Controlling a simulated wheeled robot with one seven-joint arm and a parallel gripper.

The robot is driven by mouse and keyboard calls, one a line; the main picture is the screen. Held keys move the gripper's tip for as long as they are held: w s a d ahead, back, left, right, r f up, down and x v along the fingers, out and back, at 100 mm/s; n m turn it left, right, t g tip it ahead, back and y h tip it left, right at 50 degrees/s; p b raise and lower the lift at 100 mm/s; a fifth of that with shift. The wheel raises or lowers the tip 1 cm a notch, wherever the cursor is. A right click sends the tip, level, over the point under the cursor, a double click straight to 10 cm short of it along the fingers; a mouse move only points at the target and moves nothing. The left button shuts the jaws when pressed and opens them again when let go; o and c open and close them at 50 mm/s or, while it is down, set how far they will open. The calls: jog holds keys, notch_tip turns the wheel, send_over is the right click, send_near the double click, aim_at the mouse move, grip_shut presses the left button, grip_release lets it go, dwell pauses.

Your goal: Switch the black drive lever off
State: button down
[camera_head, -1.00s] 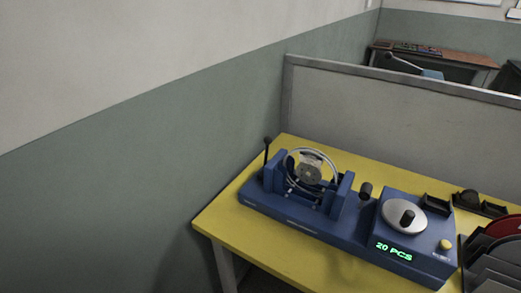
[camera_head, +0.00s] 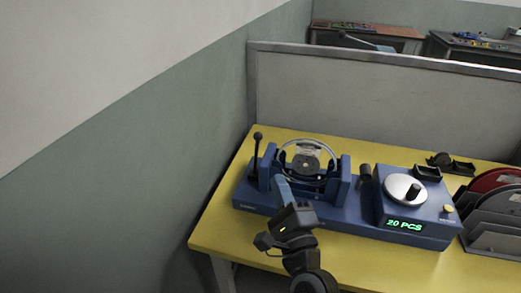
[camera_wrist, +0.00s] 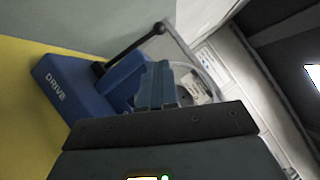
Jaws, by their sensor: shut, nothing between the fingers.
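The black drive lever (camera_head: 256,153) stands upright with a round knob at the left end of the blue machine (camera_head: 335,214). In the wrist view the lever (camera_wrist: 128,48) slants up to the right from the blue base marked DRIVE (camera_wrist: 68,88). My gripper (camera_head: 280,182) is in front of the machine, to the right of the lever and apart from it. In the wrist view my gripper's blue fingers (camera_wrist: 158,72) are together and empty, with the lever beyond them to the upper left. The fingers hide part of the machine.
A ringed wheel (camera_head: 306,162) sits between blue brackets right of the lever. A control box with a silver dial (camera_head: 405,190) and a green display reading 20 PCS (camera_head: 404,225) is at the right. The yellow table (camera_head: 222,228) meets a grey partition (camera_head: 380,100) behind; a wall is left.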

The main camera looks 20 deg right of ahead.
aim_at(267, 160)
jog(key=p+x, duration=0.1)
jog(key=x, duration=0.9)
jog(key=shift+d, duration=0.1)
dwell(0.4)
